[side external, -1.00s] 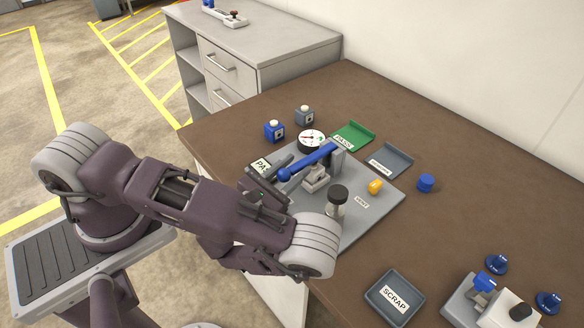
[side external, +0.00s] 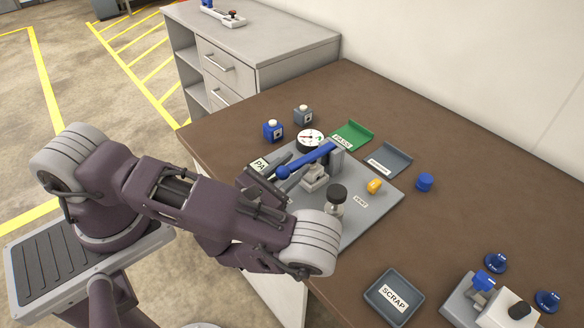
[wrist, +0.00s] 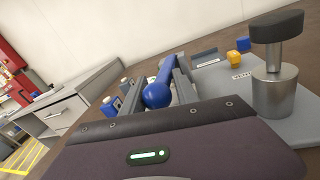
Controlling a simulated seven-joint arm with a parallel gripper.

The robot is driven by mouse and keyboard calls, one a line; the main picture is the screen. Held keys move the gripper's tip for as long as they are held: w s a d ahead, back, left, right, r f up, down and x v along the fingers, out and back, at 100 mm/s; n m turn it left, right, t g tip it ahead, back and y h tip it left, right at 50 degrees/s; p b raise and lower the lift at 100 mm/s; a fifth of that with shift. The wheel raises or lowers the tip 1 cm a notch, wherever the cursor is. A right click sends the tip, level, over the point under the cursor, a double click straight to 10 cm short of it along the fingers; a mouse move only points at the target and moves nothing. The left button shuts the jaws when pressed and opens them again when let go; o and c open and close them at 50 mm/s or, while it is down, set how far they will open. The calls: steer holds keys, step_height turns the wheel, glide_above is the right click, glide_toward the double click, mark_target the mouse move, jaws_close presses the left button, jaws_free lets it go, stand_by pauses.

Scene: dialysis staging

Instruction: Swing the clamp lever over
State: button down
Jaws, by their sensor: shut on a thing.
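The clamp lever (side external: 312,159) is a blue bar with a round ball at its end. It runs from a grey block (side external: 338,160) on the grey fixture plate (side external: 376,213) toward my gripper. In the wrist view the lever's ball (wrist: 157,96) faces the camera, with the bar stretching away behind it. My gripper (side external: 277,170) is at the ball end, with a finger on each side. In the wrist view my gripper (wrist: 160,88) is shut on the lever. The exact finger contact is partly hidden by the ball and my gripper body.
A black-capped metal post (side external: 337,198) stands close to my wrist. A round dial (side external: 311,139), a yellow piece (side external: 374,186), a green PASS tray (side external: 352,135) and a grey tray (side external: 390,158) are nearby. A SCRAP tray (side external: 373,311) lies in front. Brown table right of the plate is mostly clear.

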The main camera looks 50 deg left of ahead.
steer(key=shift+a+r, duration=0.35)
steer(key=shift+r, duration=0.45)
steer(key=shift+g, duration=0.3)
steer(key=w+r, duration=0.1)
steer(key=r, duration=0.1)
steer(key=w+r, duration=0.1)
steer(key=r, duration=0.1)
steer(key=w+r, duration=0.1)
steer(key=r, duration=0.2)
steer(key=shift+w, duration=0.15)
steer(key=w+r+m+g, duration=0.1)
steer(key=w+r+g, duration=0.2)
steer(key=w+g, duration=0.5)
steer(key=shift+w+g+h, duration=0.3)
steer(key=shift+w+h, duration=0.1)
steer(key=shift+w, duration=0.35)
steer(key=c, duration=1.1)
jaws_free()
steer(key=shift+o, duration=0.2)
steer(key=shift+d, duration=0.15)
